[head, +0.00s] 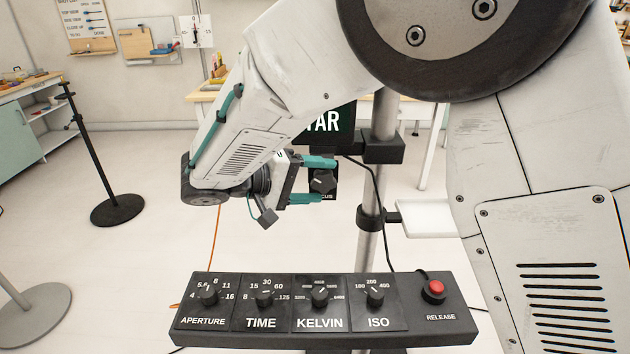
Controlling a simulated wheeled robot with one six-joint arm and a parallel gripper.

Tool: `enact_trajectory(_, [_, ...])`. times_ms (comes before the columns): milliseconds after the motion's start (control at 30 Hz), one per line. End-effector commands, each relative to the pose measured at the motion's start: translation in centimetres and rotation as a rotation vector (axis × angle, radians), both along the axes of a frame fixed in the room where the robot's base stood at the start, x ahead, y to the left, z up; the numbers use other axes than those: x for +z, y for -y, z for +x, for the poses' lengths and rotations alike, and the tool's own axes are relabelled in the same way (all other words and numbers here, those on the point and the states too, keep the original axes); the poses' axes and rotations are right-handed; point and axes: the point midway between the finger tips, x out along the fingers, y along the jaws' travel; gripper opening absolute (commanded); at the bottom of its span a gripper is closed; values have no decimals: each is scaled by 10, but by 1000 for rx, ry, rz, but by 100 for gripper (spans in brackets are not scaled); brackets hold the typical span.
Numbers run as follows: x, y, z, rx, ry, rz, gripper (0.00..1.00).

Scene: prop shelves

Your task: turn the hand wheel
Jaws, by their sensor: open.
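A small black knob (323,183), which may be the hand wheel, sits on a dark panel whose label is partly hidden and ends in "CUS". My gripper (334,180) is open, with one teal finger above the knob and one below it in the picture. I cannot tell whether the fingers touch the knob or stand in front of it. My arm hides part of the panel and of a dark sign (322,122) above it that reads "TAR". No larger wheel shows.
A black control box (322,338) with several dials and a red release button (434,288) stands in front. A metal post (370,240) with a clamp and a small white tray (424,218) rises behind. A black stand (117,210) is at left. Open floor lies between.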

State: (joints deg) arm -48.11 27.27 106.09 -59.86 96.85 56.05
Motion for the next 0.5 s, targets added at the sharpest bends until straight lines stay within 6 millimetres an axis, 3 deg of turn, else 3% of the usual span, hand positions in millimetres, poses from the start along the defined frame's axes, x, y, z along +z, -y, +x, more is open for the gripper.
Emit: enact_trajectory(500, [19,-63,-24,2,0,1,67])
